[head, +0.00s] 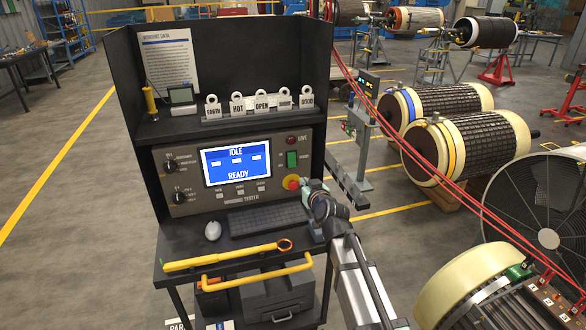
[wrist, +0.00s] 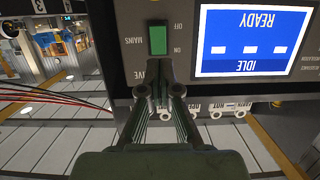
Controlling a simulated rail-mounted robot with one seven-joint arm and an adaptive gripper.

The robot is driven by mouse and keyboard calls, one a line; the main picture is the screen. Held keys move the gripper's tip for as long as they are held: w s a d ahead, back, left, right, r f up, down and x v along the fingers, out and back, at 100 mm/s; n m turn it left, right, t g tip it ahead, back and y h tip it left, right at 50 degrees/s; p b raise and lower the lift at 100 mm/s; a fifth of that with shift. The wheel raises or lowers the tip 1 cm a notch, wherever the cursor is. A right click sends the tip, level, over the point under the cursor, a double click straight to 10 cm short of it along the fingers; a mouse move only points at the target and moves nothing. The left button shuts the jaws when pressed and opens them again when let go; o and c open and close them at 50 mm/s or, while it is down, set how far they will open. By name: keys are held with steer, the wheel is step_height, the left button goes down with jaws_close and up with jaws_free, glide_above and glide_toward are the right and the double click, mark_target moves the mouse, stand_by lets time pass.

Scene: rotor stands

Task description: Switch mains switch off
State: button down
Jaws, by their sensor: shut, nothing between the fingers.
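The mains switch is a green rocker (head: 292,159) on the right side of the grey tester panel. In the wrist view, which is upside down, the green rocker (wrist: 157,40) sits beside the MAINS, ON and OFF labels. I cannot tell which way it is tilted. My gripper (wrist: 160,72) is shut and empty; its fingertips appear just below the rocker in that picture and hide part of the LIVE label. In the head view my gripper (head: 306,185) is at the panel's right edge, beside the red stop button. Contact with the switch cannot be made out.
The red stop button (head: 291,182) with a yellow collar is below the switch. The LIVE lamp (head: 291,140) is above it. The screen (head: 237,162) reads IDLE and READY. A keyboard (head: 266,220) and yellow-handled tool (head: 227,256) lie below. Red cables (head: 400,138) run at right.

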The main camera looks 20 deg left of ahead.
mark_target(292, 167)
steer(key=p+x, duration=0.4)
steer(key=x, duration=0.8)
steer(key=shift+w+a+r+p, duration=0.1)
steer(key=shift+w+a+p, duration=0.15)
steer(key=shift+p, duration=0.15)
steer(key=shift+w+a+f, duration=0.25)
steer(key=shift+w+a, duration=0.05)
steer(key=shift+f, duration=0.1)
